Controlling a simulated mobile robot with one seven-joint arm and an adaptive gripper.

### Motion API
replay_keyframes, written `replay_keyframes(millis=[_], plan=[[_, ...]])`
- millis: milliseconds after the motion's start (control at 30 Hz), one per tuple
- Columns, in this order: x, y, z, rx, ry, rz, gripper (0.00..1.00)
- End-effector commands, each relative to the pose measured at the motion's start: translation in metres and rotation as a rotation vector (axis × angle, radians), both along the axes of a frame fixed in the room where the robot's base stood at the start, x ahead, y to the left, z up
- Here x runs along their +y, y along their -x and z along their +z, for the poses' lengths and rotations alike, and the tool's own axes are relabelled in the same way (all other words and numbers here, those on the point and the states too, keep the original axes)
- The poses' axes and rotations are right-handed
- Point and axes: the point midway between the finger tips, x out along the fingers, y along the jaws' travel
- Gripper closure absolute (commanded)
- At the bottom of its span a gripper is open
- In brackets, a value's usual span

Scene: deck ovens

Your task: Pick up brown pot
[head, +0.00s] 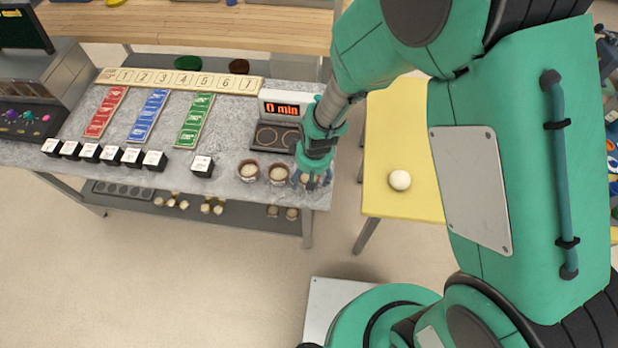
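Two small brown pots with pale contents stand near the front right edge of the grey counter: a left pot (249,170) and a middle pot (278,174). A third small pot (300,178) stands to their right, mostly hidden by my gripper. My gripper (313,182) points down over this third pot at the counter's right front corner. Its fingertips are too small and covered to tell whether they are open or touch the pot. A round dark brown pot-like thing (239,66) also shows behind the counter, beside a green one (188,62).
A scale-like device reading "0 min" (283,107) stands just behind the pots. Black cubes (112,155) line the counter's front to the left. A yellow table (392,150) with a white ball (400,180) is at the right. Small items sit on the shelf (240,213) below the counter.

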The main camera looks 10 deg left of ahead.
Motion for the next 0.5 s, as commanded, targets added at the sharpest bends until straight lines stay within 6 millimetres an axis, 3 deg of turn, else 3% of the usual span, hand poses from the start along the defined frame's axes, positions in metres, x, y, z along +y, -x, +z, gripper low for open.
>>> replay_keyframes(millis=[200,500], plan=[[0.0,0.0,0.0001,0.0,0.0,0.0,0.24],[0.0001,-0.0002,0.0003,-0.001,-0.001,0.0,0.79]])
